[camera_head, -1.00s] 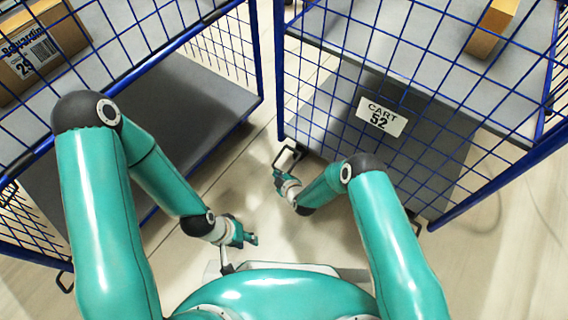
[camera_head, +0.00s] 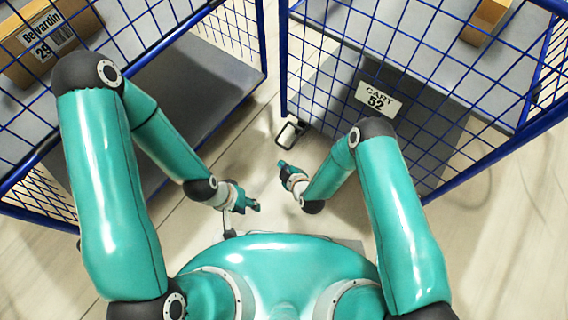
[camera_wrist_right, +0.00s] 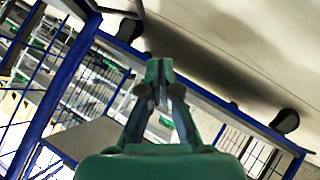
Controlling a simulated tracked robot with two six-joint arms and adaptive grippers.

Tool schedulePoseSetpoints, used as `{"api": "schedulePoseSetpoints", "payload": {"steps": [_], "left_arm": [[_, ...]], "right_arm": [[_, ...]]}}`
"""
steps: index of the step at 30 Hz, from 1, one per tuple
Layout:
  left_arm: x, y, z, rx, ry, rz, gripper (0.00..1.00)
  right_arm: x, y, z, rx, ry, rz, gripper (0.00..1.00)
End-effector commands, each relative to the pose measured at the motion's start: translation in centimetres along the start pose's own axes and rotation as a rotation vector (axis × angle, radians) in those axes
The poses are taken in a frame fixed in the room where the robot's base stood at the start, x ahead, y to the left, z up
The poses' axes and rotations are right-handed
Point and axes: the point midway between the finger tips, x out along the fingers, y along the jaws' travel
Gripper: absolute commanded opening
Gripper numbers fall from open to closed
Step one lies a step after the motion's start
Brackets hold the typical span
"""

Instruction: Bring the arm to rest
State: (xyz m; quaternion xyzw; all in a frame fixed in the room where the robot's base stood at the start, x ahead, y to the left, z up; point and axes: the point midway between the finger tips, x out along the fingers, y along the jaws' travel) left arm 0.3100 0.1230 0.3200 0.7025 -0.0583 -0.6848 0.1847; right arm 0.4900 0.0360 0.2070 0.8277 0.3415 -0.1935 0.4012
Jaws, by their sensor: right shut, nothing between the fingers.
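My right gripper (camera_head: 284,166) is over the floor in front of the blue wire cart labelled CART 52, apart from it. In the right wrist view its two fingers (camera_wrist_right: 158,80) meet at the tips with nothing between them. My left gripper (camera_head: 250,204) is lower in the head view, over bare floor just in front of my teal body. It is empty as far as I see, but too small to tell whether its fingers are open or shut. Both arms are bent, with the grippers close to each other and not touching.
The cart with the CART 52 sign (camera_head: 377,98) stands at the right and holds a cardboard box (camera_head: 486,20). Another blue wire cart (camera_head: 262,45) stands at the left with a labelled carton (camera_head: 30,62). A narrow floor gap lies between them.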

Motion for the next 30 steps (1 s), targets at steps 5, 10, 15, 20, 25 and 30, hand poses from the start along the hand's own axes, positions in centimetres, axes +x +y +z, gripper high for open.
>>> {"api": "schedulePoseSetpoints", "payload": {"steps": [5, 10, 15, 20, 25, 30], "left_arm": [[-0.3, 0.1, 0.0, 0.0, 0.0, 0.0, 0.37], [-0.3, 0.1, 0.0, 0.0, 0.0, 0.0, 0.37], [-0.3, 0.1, 0.0, 0.0, 0.0, 0.0, 0.37], [-0.3, 0.1, 0.0, 0.0, 0.0, 0.0, 0.37], [-0.3, 0.1, 0.0, 0.0, 0.0, 0.0, 0.37], [-0.3, 0.1, 0.0, 0.0, 0.0, 0.0, 0.37]], "right_arm": [[-0.9, -0.1, 0.0, 0.0, 0.0, 0.001, 0.0], [-0.8, -0.1, 0.0, 0.0, 0.001, 0.001, 0.0], [-0.8, -0.1, 0.0, 0.0, 0.001, 0.0, 0.0], [-0.8, -0.1, 0.0, 0.001, 0.0, 0.0, 0.0], [-0.7, 3.1, 0.4, 0.016, -0.007, 0.052, 0.0], [-3.6, 11.5, 1.9, 0.065, -0.051, 0.143, 0.0]]}}
